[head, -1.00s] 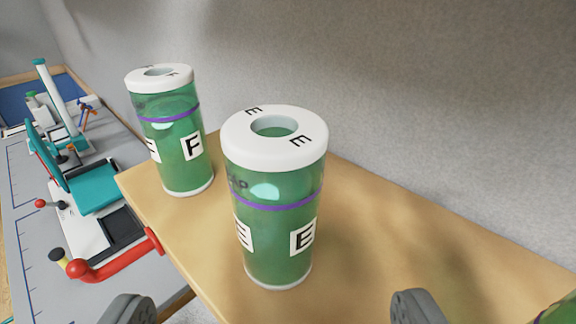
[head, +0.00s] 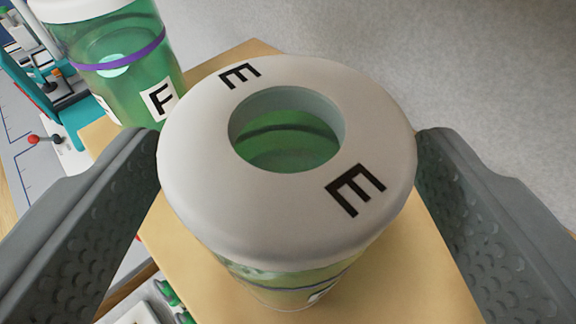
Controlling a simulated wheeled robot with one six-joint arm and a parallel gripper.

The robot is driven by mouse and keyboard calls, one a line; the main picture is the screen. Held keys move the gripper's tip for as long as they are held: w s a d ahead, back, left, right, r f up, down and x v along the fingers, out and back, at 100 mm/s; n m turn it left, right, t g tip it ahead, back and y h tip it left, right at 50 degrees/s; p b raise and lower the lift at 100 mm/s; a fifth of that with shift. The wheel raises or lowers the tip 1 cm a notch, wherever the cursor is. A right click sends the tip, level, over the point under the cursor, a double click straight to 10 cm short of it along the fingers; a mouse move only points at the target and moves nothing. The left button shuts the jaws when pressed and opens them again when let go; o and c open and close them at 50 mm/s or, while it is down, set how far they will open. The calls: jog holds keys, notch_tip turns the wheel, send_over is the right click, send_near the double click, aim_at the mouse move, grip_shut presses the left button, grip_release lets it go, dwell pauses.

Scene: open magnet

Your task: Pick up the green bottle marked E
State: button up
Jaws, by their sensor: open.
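The green bottle marked E (head: 287,215) stands upright on a wooden shelf, large in the middle of the head view. Its white ring-shaped cap carries two black E letters and has a round hole showing green inside. My gripper (head: 288,170) is open, with one grey finger on each side of the cap. The left finger comes up close to the cap's left edge and the right finger close to its right edge. I cannot tell whether either touches. Most of the bottle's body is hidden below the cap.
A second green bottle marked F (head: 120,70) stands behind and to the left on the same wooden shelf (head: 400,275). A grey wall (head: 480,80) rises behind. A lower bench with teal and red equipment (head: 45,95) lies at the left.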

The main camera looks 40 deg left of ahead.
jog(key=shift+r+x, duration=0.15)
jog(key=shift+x, duration=0.6)
jog(key=shift+r+x, duration=0.15)
jog(key=shift+x, duration=0.65)
jog(key=c, duration=1.3)
jog(key=shift+r, duration=0.15)
